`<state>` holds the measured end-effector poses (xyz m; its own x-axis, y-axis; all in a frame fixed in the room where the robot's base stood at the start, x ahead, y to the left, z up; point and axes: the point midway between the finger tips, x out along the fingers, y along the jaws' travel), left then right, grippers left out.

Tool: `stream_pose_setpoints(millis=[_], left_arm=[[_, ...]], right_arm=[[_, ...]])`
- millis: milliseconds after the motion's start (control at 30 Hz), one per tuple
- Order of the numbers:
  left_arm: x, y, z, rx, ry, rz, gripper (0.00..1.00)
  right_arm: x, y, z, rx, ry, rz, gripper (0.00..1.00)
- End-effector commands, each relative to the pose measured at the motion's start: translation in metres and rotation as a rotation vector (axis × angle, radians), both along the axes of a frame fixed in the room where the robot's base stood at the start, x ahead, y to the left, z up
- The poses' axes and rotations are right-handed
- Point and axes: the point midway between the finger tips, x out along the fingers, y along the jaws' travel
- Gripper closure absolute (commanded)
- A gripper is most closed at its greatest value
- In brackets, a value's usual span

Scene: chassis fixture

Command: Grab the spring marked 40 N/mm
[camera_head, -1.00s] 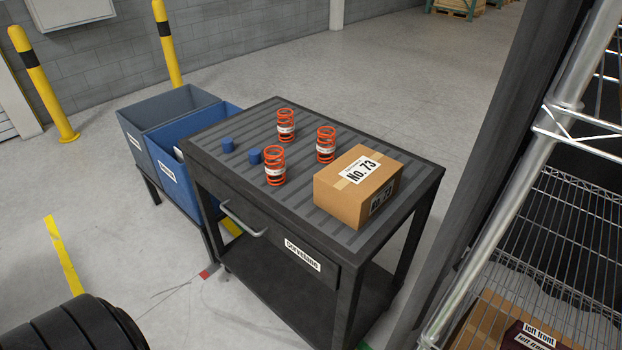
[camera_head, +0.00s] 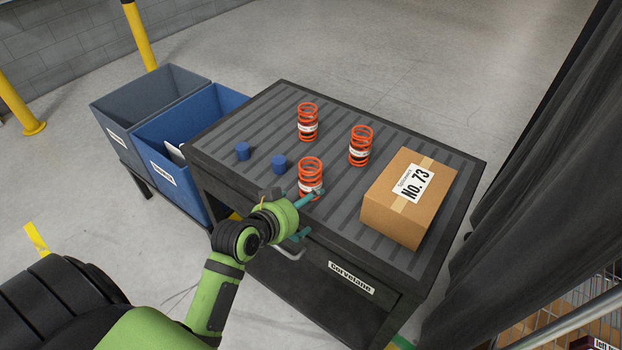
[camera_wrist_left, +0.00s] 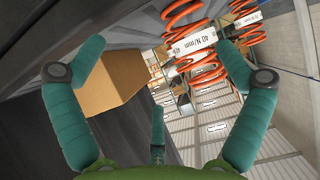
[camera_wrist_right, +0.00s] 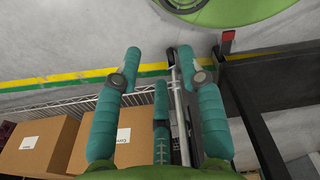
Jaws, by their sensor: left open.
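Three orange coil springs with white labels stand upright on the cart top. The front one (camera_head: 311,178) is nearest my left gripper (camera_head: 309,213); the others are the back one (camera_head: 307,121) and the right one (camera_head: 360,146). In the left wrist view, a close spring reads "40 N/mm" (camera_wrist_left: 194,44); it appears to be the front one. My left gripper is open, one fingertip over or beside the front spring's lower part in the head view; contact is unclear. My right gripper (camera_wrist_right: 159,53) shows only in its own wrist view, fingers apart and empty.
A cardboard box marked No. 73 (camera_head: 398,210) sits right of the springs. A blue bin (camera_head: 155,140) and a grey bin (camera_head: 103,106) adjoin the cart's left side.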

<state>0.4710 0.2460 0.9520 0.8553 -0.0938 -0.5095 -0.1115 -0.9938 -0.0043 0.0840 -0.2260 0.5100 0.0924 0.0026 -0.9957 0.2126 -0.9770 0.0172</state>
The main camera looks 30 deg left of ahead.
Motion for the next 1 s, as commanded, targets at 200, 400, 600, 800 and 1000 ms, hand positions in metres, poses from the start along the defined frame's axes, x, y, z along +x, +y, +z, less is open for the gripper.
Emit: stream_pose_setpoints(millis=[200,400,600,800,1000], left_arm=[[0.031,0.022,0.026,-0.015,-0.14,0.051,0.0],[0.048,0.02,0.02,-0.017,-0.143,0.053,0.0],[0.068,0.014,0.009,-0.019,-0.142,0.053,0.0],[0.087,0.013,-0.002,-0.015,-0.143,0.054,0.0],[0.091,0.013,-0.004,-0.014,-0.143,0.053,0.0]], right_arm=[[-0.001,-0.007,0.002,-0.009,0.003,-0.001,0.6],[-0.001,-0.004,0.008,-0.005,0.003,-0.001,0.6],[-0.001,0.005,0.018,0.007,0.002,-0.002,0.6],[-0.001,0.009,0.021,0.012,0.002,0.0,0.6],[0.0,0.008,0.02,0.011,0.0,0.001,0.6]])
